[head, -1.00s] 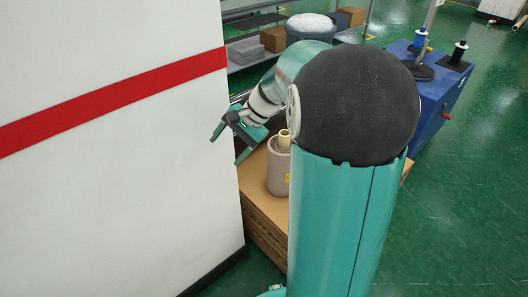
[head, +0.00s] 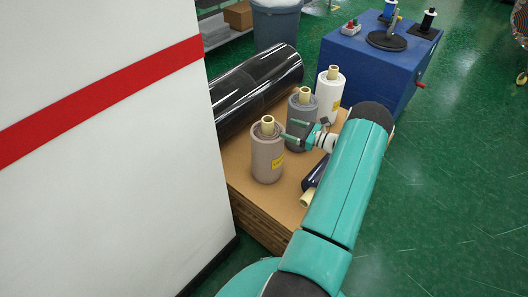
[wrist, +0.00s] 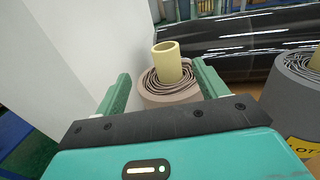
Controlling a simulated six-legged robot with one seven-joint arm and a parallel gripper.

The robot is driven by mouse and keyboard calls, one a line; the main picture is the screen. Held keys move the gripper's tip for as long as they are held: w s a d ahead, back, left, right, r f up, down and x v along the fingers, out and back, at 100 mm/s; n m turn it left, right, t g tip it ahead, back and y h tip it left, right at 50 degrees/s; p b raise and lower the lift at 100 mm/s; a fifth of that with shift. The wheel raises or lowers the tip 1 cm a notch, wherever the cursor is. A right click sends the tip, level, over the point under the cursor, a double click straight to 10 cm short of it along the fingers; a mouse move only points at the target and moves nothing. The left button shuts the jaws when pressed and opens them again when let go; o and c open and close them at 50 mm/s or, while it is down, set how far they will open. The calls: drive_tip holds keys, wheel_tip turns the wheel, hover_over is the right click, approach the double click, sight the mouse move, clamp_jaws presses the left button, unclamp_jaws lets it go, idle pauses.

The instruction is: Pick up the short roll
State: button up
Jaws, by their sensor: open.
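Three wrapped rolls stand upright on the cardboard-topped stack: a taupe roll (head: 267,158), a grey roll (head: 302,112) and a white roll (head: 329,92), each with a cream core sticking up. I cannot tell for sure which one is called short. My gripper (head: 290,130) is open and empty, just right of the taupe roll's top. In the wrist view the taupe roll (wrist: 172,88) and its core (wrist: 167,62) appear between the open fingers (wrist: 160,75), beyond them. The grey roll (wrist: 290,95) is at the right edge.
Large black rolls (head: 262,85) lie behind the upright ones. A dark roll (head: 314,172) lies partly hidden behind my arm. A white wall (head: 100,170) with a red stripe stands close on the left.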

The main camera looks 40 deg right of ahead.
approach(263, 118)
drive_tip(key=x, duration=0.3)
drive_tip(key=shift+w+f, duration=0.25)
drive_tip(key=shift+f, duration=0.05)
drive_tip(key=shift+x, duration=3.1)
drive_tip(key=shift+d+r, duration=0.15)
drive_tip(key=shift+r, duration=0.05)
clamp_jaws()
